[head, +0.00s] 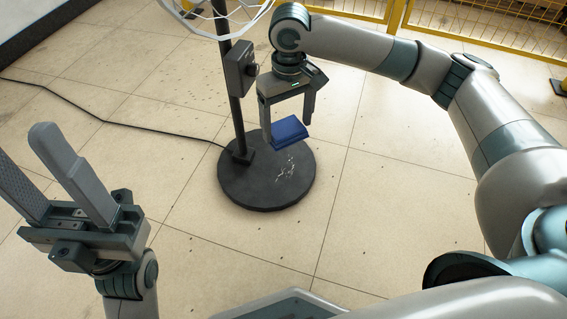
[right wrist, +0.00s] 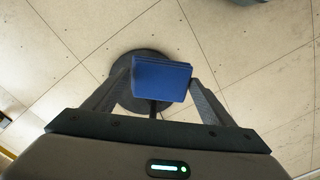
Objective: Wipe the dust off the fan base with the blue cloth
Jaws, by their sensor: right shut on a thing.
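The fan base (head: 240,190) is a round dark disc on the floor, with a patch of whitish dust (head: 286,170) on its right half. My right gripper (head: 288,138) is shut on the folded blue cloth (head: 289,132) and holds it over the back right of the base, apparently above the surface. In the right wrist view the blue cloth (right wrist: 161,79) sits between the fingertips and hides much of the fan base (right wrist: 126,94). My left gripper (head: 58,165) is open and empty at the left, away from the fan.
The fan's dark pole (head: 236,112) rises from the base's back left, with a control box (head: 241,68) and a white wire cage (head: 222,18) above. A black cable (head: 110,122) runs left along the tiled floor. A yellow fence (head: 480,25) stands behind. Floor right of the base is clear.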

